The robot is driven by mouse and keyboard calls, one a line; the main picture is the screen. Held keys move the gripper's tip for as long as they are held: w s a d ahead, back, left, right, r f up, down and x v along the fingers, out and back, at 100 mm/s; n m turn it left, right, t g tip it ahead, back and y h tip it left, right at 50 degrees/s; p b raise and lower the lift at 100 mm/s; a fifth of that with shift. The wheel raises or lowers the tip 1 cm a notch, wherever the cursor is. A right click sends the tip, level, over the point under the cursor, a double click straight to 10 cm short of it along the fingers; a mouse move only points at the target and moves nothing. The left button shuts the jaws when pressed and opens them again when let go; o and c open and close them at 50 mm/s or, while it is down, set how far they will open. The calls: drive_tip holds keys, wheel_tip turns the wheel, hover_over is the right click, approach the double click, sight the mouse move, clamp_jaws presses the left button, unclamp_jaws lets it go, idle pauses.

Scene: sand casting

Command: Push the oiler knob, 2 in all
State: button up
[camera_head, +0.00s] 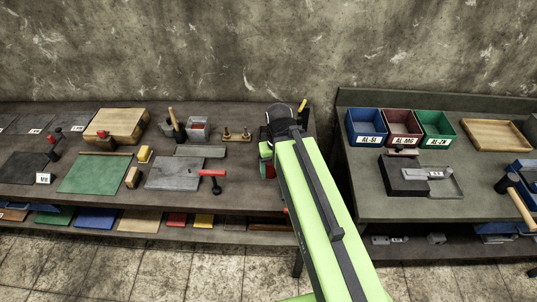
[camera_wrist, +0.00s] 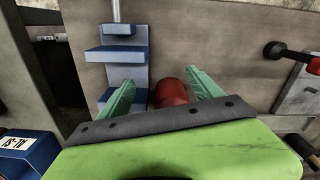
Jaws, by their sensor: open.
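In the wrist view my gripper (camera_wrist: 160,82) is open, with its two green fingers spread apart. A red cylindrical part (camera_wrist: 172,92) shows between the fingers, closer to the right one; I cannot tell whether they touch. A blue stepped stand (camera_wrist: 122,58) with a metal rod is beside it, behind the left finger. I cannot tell which part of these is the oiler knob. In the head view my gripper (camera_head: 266,152) is at the right end of the left workbench, and my green arm hides most of that spot.
Left of my gripper, a red-handled tool (camera_head: 212,174) lies by a grey plate (camera_head: 172,178). A small wooden stand (camera_head: 237,135) is behind. Blue (camera_head: 366,142), dark red and green bins stand on the right bench (camera_head: 380,207). A gap separates the benches.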

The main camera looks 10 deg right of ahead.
drive_tip(key=shift+f+b, duration=0.65)
drive_tip(key=shift+b, duration=0.05)
drive_tip(key=shift+f, duration=0.15)
drive_tip(key=shift+f+b, duration=0.55)
drive_tip(key=shift+b, duration=0.15)
